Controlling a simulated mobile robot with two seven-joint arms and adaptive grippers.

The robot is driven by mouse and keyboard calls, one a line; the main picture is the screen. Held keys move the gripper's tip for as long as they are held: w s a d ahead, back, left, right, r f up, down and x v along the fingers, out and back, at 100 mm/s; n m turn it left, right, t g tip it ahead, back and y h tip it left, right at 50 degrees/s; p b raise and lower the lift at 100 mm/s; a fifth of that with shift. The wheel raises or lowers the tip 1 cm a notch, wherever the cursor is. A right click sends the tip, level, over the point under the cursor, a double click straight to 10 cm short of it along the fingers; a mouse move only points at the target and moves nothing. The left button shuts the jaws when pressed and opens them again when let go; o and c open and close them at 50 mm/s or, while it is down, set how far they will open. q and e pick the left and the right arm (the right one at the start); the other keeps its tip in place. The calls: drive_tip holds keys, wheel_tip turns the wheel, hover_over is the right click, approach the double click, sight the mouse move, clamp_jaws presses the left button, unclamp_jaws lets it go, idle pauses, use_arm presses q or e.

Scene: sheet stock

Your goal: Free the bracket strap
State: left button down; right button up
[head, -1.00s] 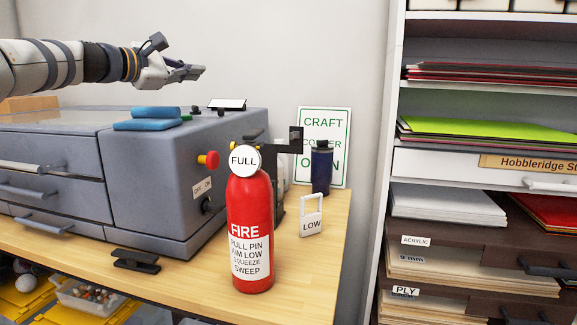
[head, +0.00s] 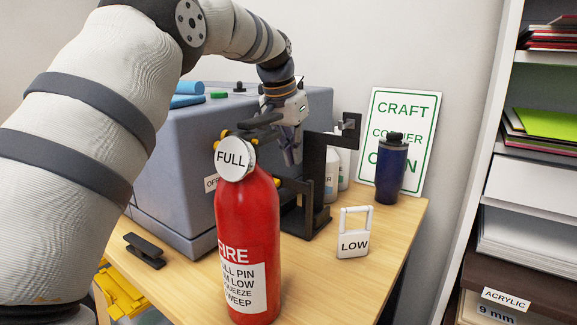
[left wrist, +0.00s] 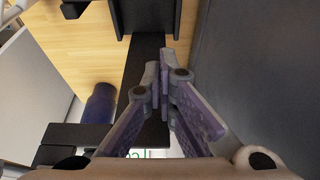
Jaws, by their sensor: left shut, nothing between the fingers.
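The red fire extinguisher (head: 247,235) stands upright on the wooden bench, with a round FULL tag (head: 235,158) at its top. A black bracket (head: 312,190) stands right behind it. A dark bar runs from the bracket toward the extinguisher's side; I cannot tell whether it is the strap, and the extinguisher hides part of that area. My left gripper (head: 290,158) is shut and empty, pointing down between the extinguisher's top and the bracket. In the left wrist view its fingertips (left wrist: 160,70) are together over the bracket's black upright (left wrist: 146,60). My right gripper is out of view.
The grey machine (head: 180,145) stands close behind and left. A black handle-like piece (head: 144,251) lies left. Bench front right is clear.

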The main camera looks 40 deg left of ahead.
sight(284, 185)
use_arm(q)
drive_tip(key=s+f+p, duration=0.1)
drive_tip(key=s+f, duration=0.1)
drive_tip(key=s, duration=0.1)
drive_tip(key=shift+s+d+p, duration=0.15)
drive_tip(key=shift+d+p, duration=0.05)
drive_tip(key=shift+p, duration=0.2)
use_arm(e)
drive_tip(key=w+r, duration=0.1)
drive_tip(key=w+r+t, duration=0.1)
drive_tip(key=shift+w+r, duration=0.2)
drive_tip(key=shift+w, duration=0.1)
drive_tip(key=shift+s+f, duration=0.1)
